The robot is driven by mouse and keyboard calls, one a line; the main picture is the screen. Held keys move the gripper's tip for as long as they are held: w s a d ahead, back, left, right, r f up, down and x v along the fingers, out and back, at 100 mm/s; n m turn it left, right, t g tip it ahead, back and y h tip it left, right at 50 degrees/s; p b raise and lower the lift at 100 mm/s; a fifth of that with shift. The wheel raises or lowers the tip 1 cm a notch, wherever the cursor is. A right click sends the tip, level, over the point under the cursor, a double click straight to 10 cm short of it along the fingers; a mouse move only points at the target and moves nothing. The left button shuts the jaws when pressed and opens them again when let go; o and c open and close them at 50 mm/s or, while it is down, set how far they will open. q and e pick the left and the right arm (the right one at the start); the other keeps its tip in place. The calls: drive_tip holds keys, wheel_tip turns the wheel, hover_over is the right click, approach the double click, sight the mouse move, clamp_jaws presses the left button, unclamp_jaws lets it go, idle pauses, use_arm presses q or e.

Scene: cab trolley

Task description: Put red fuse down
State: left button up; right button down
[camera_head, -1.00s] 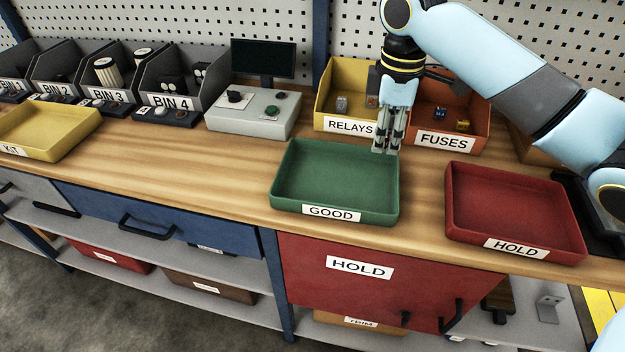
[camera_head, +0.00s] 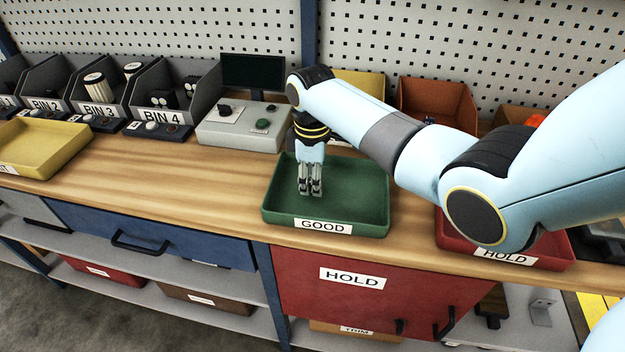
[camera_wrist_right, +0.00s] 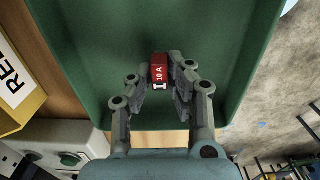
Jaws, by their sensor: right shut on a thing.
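The red fuse (camera_wrist_right: 160,72), marked 10 A, shows in the right wrist view between the fingers of my right gripper (camera_wrist_right: 161,88). My right gripper is shut on it. In the head view this gripper (camera_head: 310,192) points down over the left part of the green GOOD tray (camera_head: 368,228); the fuse cannot be made out there. I cannot tell whether the fuse touches the tray floor. The tray shows no other item in the visible part of its floor. My left gripper is not in view.
The red HOLD tray (camera_head: 556,250) stands at the right, partly behind my right arm. A grey test box (camera_head: 240,130) stands behind and left of the GOOD tray. The yellow bin (camera_head: 362,88) and orange bin (camera_head: 440,98) are behind my arm. Bare wood lies left of the GOOD tray.

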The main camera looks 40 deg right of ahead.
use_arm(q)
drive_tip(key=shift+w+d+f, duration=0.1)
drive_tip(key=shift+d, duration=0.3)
use_arm(e)
drive_tip(key=shift+f, duration=0.2)
drive_tip(key=c, duration=1.3)
unclamp_jaws()
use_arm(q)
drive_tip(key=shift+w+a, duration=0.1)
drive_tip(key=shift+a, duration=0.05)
use_arm(e)
drive_tip(key=shift+o, duration=0.2)
drive_tip(key=shift+r, duration=0.25)
wheel_tip(320, 180, up, 12)
drive_tip(key=shift+f, duration=0.15)
